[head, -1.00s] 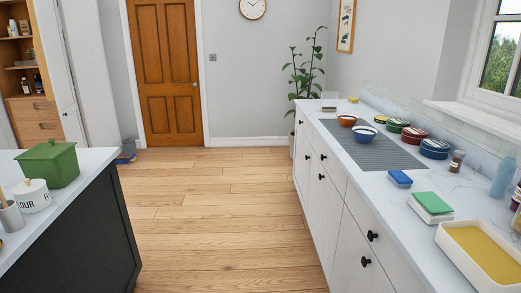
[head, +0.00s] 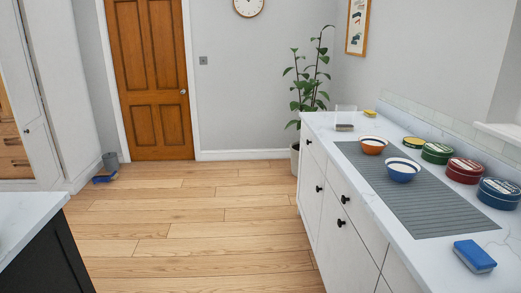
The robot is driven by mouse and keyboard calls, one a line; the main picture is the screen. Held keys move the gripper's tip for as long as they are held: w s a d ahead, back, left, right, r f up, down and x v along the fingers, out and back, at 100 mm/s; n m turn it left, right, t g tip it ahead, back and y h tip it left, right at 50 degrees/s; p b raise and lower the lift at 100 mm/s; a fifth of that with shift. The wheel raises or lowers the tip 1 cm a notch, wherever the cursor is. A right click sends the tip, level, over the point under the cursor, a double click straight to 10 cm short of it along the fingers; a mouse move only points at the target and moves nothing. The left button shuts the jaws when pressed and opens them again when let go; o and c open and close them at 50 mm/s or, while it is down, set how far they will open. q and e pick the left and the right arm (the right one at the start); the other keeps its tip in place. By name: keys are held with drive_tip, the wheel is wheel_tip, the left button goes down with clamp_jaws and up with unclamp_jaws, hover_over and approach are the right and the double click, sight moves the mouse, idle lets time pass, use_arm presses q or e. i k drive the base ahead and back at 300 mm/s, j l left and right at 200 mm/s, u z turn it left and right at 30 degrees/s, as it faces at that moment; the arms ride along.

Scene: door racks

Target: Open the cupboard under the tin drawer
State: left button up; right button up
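A run of white cupboards stands along the right under a pale marble worktop (head: 400,205). Its far unit has a drawer (head: 314,151) with a black knob above a cupboard door (head: 311,184) with a black knob. The nearer unit has a drawer (head: 361,215) above another cupboard door (head: 343,256), each with a black knob. All these fronts look shut. No label shows which drawer is the tin drawer. Round tins, among them a green one (head: 437,153), a red one (head: 465,170) and a blue one (head: 498,193), stand on the worktop. Neither gripper is in view.
Bare wooden floor (head: 190,220) lies between the cupboards and a dark island (head: 50,255) at left. An orange bowl (head: 373,145) and a blue bowl (head: 402,170) stand on a grey mat (head: 425,207). A potted plant (head: 309,85) stands beyond the cupboards.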

sight(311, 180)
drive_tip(key=i+j+z, duration=0.1)
drive_tip(key=i+z, duration=0.2)
drive_tip(key=i, duration=0.15)
drive_tip(key=i+j+z, duration=0.15)
drive_tip(key=i+z, duration=0.15)
drive_tip(key=i, duration=0.2)
drive_tip(key=i+j+z, duration=1.15)
drive_tip(key=j+z, duration=0.15)
drive_tip(key=i+j+z, duration=0.2)
drive_tip(key=j+z, duration=0.15)
drive_tip(key=j, duration=0.25)
